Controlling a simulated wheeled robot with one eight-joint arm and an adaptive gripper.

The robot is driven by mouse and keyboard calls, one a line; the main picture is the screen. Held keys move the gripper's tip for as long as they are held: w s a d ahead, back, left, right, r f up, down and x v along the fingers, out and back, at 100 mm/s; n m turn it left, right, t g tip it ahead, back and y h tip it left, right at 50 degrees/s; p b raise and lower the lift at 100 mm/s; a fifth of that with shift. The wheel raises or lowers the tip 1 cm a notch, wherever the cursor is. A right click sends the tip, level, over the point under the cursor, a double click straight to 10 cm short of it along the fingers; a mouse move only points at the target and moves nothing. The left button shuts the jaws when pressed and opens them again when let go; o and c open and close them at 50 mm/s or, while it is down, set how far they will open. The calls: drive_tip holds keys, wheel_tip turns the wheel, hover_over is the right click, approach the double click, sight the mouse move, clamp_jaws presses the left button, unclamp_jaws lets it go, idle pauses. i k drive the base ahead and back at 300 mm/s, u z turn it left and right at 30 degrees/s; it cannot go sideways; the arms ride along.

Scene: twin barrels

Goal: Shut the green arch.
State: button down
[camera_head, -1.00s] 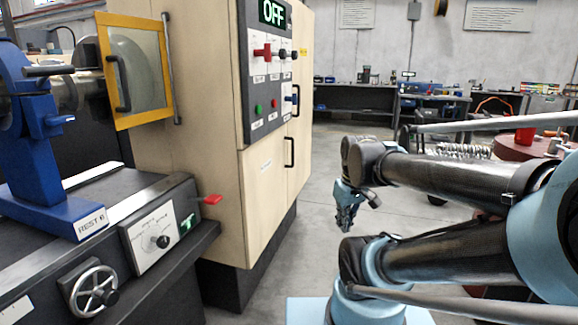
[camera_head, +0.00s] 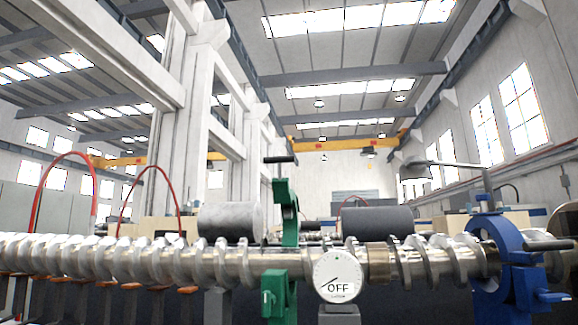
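The green arch (camera_head: 287,208) stands at the middle of the view, around a long shiny screw shaft (camera_head: 130,262). Its upper half rises upright above and behind the shaft, with a black bar handle (camera_head: 280,160) at its top pointing left. It looks swung open. Its lower green part (camera_head: 279,298) shows below the shaft. The joint between the two halves is hidden by the shaft. My gripper and arm are not in this view.
A blue arch (camera_head: 492,262) surrounds the shaft at the right. A white round dial reading OFF (camera_head: 338,276) stands right of the green arch. Two grey cylinders (camera_head: 230,220) (camera_head: 378,223) lie behind the shaft. Red hoses (camera_head: 150,172) curve up at the left.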

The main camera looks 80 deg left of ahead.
sight(283, 195)
drive_tip(key=z, duration=5.95)
drive_tip(key=k, duration=0.25)
drive_tip(key=z, duration=0.25)
